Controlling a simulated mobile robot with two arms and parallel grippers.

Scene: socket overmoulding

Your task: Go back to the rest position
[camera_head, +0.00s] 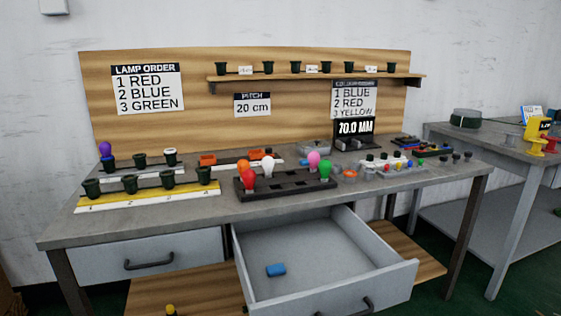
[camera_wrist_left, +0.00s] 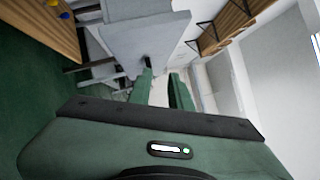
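My left gripper (camera_wrist_left: 163,84) shows only in the left wrist view. Its two green fingers stand apart with a gap between them, and nothing is held there. Beyond the fingers is a grey bench-like surface (camera_wrist_left: 150,30), seen tilted, with no contact visible. Neither arm shows in the head view. My right gripper is in no view.
The workbench (camera_head: 240,208) carries a dark lamp rack (camera_head: 285,188) with coloured bulbs and a yellow strip (camera_head: 150,195) with dark sockets. An open drawer (camera_head: 325,250) juts forward, with a blue block (camera_head: 276,270) inside. A second table (camera_head: 490,140) stands at the right.

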